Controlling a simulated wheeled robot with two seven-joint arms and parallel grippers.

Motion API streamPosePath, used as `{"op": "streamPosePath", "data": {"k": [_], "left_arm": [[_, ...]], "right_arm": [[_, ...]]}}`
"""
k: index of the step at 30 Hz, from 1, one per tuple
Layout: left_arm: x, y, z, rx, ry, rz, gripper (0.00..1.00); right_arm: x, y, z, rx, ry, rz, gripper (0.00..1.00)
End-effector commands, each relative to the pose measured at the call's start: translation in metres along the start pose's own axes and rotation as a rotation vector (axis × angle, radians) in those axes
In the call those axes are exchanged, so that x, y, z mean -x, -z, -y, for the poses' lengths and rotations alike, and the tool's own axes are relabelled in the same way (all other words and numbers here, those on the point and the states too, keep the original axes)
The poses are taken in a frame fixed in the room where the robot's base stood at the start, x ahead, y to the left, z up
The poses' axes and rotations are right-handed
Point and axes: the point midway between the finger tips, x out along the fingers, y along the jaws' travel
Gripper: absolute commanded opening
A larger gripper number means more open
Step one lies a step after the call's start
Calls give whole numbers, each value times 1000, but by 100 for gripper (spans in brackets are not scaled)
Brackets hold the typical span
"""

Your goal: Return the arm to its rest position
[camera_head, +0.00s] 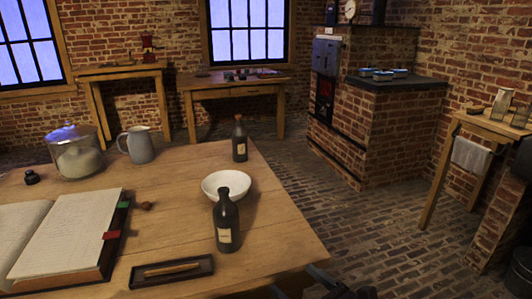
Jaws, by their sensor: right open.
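My right gripper (338,286) shows only in part, as dark pieces at the bottom edge, just off the near right corner of the wooden table (285,228). It is open, and I see nothing held in it. Most of its arm is out of the picture. My left gripper is not in view. On the table, a dark labelled bottle (227,222) stands upright in front of a white bowl (222,183). A second dark bottle (239,140) stands upright behind the bowl. A lidded glass jar (76,152) with pale contents stands at the back left.
A grey jug (138,145), an ink bottle (32,177), an open book (70,232) and a dark tray (172,272) are also on the table. A side table (498,125) and a brick stove (395,130) stand to the right. The brick floor (365,225) between is clear.

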Motion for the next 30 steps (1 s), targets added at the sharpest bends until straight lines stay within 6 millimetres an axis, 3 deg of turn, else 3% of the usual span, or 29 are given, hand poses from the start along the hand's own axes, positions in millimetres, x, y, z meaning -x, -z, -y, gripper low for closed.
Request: {"op": "streamPosePath", "data": {"k": [11, 17, 20, 24, 30], "left_arm": [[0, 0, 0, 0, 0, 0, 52], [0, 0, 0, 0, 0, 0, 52], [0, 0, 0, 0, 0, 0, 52], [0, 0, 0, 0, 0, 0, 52], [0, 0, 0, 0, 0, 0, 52]], "right_arm": [[-10, 41, 26, -456, 171, -76, 81], [-7, 90, 49, -901, 378, -114, 81], [5, 134, 64, -1236, 567, -114, 81], [40, 208, 75, -1732, 915, -46, 81], [109, 301, 62, -2243, 1443, 180, 81]]}}
